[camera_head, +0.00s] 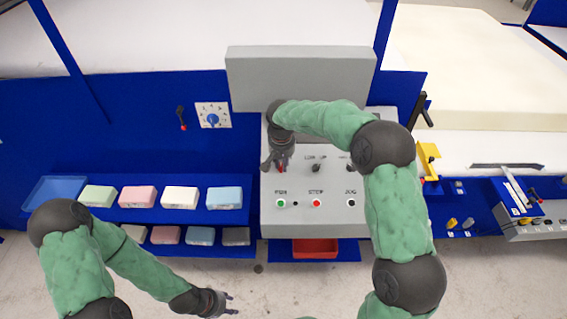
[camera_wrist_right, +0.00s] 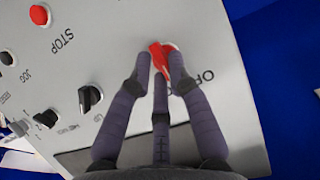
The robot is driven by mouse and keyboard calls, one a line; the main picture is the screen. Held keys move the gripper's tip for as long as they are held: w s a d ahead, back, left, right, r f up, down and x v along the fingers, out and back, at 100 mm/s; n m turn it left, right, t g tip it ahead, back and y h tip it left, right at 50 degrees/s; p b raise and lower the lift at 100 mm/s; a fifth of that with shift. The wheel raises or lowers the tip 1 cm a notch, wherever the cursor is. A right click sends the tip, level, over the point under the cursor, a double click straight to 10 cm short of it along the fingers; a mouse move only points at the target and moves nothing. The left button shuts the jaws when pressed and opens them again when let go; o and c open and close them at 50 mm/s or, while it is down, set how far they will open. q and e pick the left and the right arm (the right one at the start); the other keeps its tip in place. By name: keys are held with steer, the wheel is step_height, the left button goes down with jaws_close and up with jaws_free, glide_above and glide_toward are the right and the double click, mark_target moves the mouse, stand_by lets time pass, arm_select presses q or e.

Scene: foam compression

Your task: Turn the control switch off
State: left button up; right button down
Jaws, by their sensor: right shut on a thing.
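The control switch is a red knob (camera_wrist_right: 158,52) on the grey control panel (camera_head: 331,217), beside a partly covered label in the right wrist view. In the head view a bit of its red (camera_head: 282,168) shows at the panel's upper left. My right gripper (camera_head: 275,166) reaches down to it, and its fingers (camera_wrist_right: 161,64) are shut on the red knob from its sides. The fingers cover part of the knob and label, so its exact setting is hard to read. My left gripper (camera_head: 231,303) is open and empty, low over the floor.
Green (camera_head: 281,203), red (camera_head: 316,203) and black (camera_head: 351,203) buttons sit along the panel's front. A black selector knob (camera_wrist_right: 90,97) is beside the red switch. Coloured foam blocks (camera_head: 138,197) stand on a blue shelf at left. A red bin (camera_head: 315,249) is below the panel.

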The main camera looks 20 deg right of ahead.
steer(key=n, duration=0.1)
steer(key=n+h, duration=0.1)
steer(key=f+n, duration=0.1)
steer(key=shift+s+a+f+g, duration=0.1)
steer(key=shift+s+a+g, duration=0.2)
steer(key=shift+a, duration=0.1)
steer(key=shift+a+n+h+b, duration=0.1)
steer(key=shift+n+h+b, duration=0.4)
steer(key=shift+n+h, duration=0.9)
steer(key=shift+n+y, duration=0.3)
steer(key=shift+n, duration=0.3)
steer(key=c, duration=1.2)
jaws_free()
steer(key=shift+w+r, duration=0.2)
steer(key=shift+r, duration=0.1)
